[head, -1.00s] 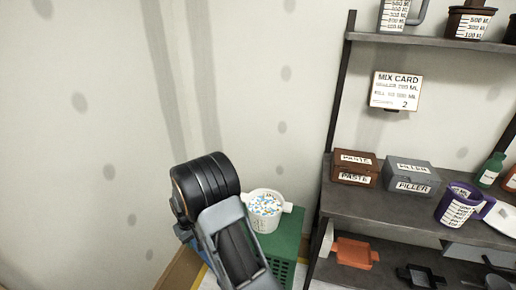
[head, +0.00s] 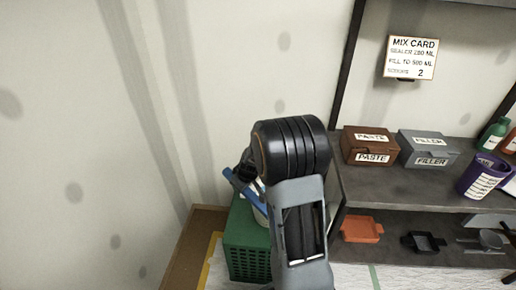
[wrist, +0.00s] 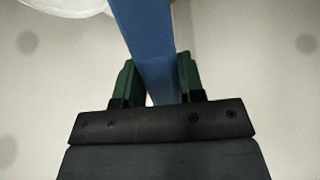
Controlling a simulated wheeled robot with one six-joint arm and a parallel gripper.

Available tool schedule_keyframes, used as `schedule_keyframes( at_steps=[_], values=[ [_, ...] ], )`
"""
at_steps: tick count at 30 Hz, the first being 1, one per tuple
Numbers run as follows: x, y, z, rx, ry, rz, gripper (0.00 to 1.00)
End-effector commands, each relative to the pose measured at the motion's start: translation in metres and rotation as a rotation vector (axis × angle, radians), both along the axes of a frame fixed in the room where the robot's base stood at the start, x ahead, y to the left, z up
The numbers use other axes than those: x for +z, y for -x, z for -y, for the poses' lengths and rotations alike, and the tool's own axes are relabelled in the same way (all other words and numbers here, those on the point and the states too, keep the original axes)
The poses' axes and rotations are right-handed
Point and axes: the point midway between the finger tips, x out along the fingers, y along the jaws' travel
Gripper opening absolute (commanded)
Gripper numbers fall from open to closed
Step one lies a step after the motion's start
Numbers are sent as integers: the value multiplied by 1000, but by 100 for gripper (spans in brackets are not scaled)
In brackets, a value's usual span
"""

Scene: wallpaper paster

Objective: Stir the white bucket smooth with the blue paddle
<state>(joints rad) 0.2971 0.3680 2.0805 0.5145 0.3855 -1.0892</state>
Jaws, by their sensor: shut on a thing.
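My gripper (wrist: 156,80) is shut on the blue paddle (wrist: 150,40), whose shaft runs up between the green fingers in the wrist view. In the head view the blue paddle (head: 243,187) shows at the left of my arm, over the bucket area. The white bucket (head: 260,213) stands on a green crate (head: 247,241), mostly hidden behind my arm. A pale rounded rim, likely the bucket (wrist: 65,8), shows at the top left of the wrist view. The bucket's contents and the paddle's lower end are hidden now.
A dark shelf (head: 400,193) stands at the right with a brown paste box (head: 368,147), a grey filler box (head: 428,150) and a purple measuring jug (head: 480,178). A mix card (head: 411,60) hangs above. The wall at left is bare.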

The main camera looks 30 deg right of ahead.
Motion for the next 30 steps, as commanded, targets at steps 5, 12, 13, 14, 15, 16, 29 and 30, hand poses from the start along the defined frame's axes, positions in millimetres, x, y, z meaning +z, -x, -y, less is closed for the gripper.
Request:
schedule_keyframes(
  at_steps=[5,12,13,14,15,16,29,30],
  values=[
    [11,-6,14,145,-39,133,1],
    [51,-23,39,510,-191,398,1],
    [57,-25,42,551,-214,423,1],
    [63,-26,45,588,-236,448,1],
    [71,-28,49,632,-267,477,1],
    [77,-29,52,660,-287,497,1],
    [135,-28,81,824,-470,645,1],
    [136,-28,81,827,-475,647,1]
  ],
)
